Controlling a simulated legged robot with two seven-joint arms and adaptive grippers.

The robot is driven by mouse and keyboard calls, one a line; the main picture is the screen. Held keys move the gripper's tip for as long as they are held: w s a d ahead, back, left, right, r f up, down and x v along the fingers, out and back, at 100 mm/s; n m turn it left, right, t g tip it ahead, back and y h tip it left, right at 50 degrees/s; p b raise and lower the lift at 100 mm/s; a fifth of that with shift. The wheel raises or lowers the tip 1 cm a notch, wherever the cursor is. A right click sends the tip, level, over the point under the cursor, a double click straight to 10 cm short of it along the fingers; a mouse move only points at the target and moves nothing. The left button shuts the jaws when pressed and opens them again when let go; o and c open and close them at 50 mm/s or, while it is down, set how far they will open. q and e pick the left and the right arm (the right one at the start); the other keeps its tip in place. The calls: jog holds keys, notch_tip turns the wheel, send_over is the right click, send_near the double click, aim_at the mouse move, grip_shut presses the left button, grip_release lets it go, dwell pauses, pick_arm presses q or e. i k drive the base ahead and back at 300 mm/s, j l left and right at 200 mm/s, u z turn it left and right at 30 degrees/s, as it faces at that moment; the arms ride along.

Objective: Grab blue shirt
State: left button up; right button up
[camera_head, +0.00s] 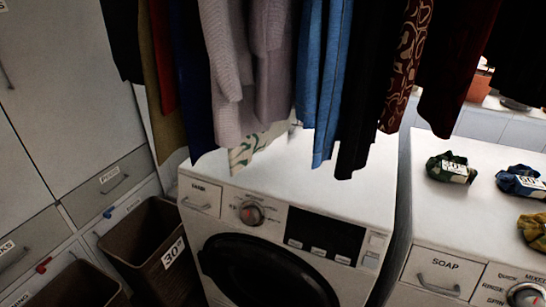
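A bright blue garment (323,85), likely the blue shirt, hangs in a row of clothes above a white washing machine (345,200). Only its lower part shows; its top is outside the picture. A pale mauve garment (240,70) hangs to its left and a black garment (362,90) close on its right. A dark navy garment (195,80) hangs further left. A blue folded cloth (520,180) with a label lies on the machine at the right. Neither of my grippers is in view.
A green folded cloth (447,166) and a yellow one (534,230) lie on the right machine (470,215), which has a SOAP drawer. Brown bins (150,245) stand at the lower left beside grey cabinets (60,90). The left machine's top is largely clear.

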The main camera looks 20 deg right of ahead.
aim_at(520, 179)
jog(key=z, duration=2)
